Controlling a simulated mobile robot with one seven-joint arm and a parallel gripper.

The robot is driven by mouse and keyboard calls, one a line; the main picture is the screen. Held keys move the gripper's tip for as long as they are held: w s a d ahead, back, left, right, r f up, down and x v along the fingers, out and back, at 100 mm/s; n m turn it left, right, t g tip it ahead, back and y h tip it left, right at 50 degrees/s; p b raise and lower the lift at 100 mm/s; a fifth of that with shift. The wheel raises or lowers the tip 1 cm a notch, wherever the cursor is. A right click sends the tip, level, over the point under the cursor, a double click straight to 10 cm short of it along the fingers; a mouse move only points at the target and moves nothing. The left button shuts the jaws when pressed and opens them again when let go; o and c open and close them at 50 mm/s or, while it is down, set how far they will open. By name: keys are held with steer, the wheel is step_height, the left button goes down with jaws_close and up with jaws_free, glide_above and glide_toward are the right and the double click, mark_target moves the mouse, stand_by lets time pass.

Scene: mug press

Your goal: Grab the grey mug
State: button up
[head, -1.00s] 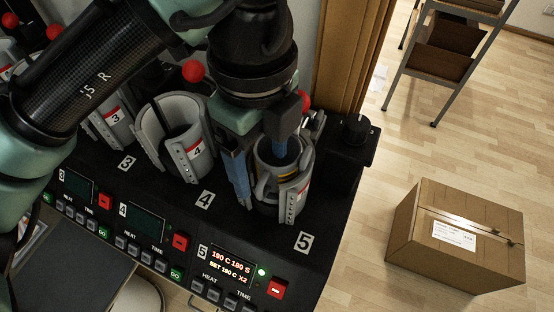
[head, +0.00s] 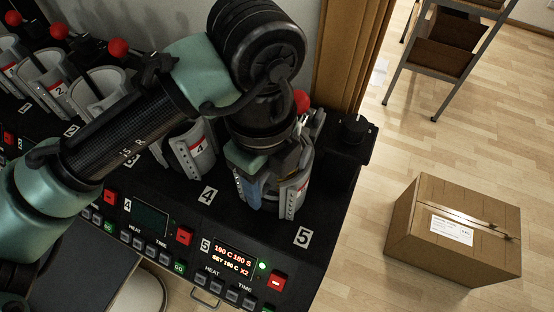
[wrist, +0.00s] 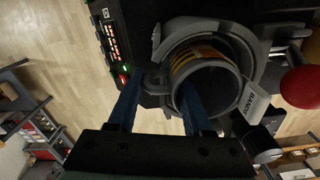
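The grey mug (wrist: 205,78), with a yellow-orange band, sits in press 5 (head: 293,190). The press's grey clamp (wrist: 242,38) curves around it. In the head view my arm and gripper hide most of the mug. My gripper (wrist: 160,105) is open, its two blue fingers apart. In the wrist view one finger is outside the mug on the handle side, and the other overlaps the mug's near rim and mouth. The mug's handle (wrist: 155,80) shows between them. I cannot tell whether either finger touches the mug.
Press 4 (head: 188,155) stands close on the left, with more presses beyond. A red ball knob (wrist: 300,87) sits behind press 5. The press 5 panel (head: 234,258) is lit. A cardboard box (head: 450,230) lies on the floor at right.

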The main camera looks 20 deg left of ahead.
jaws_close()
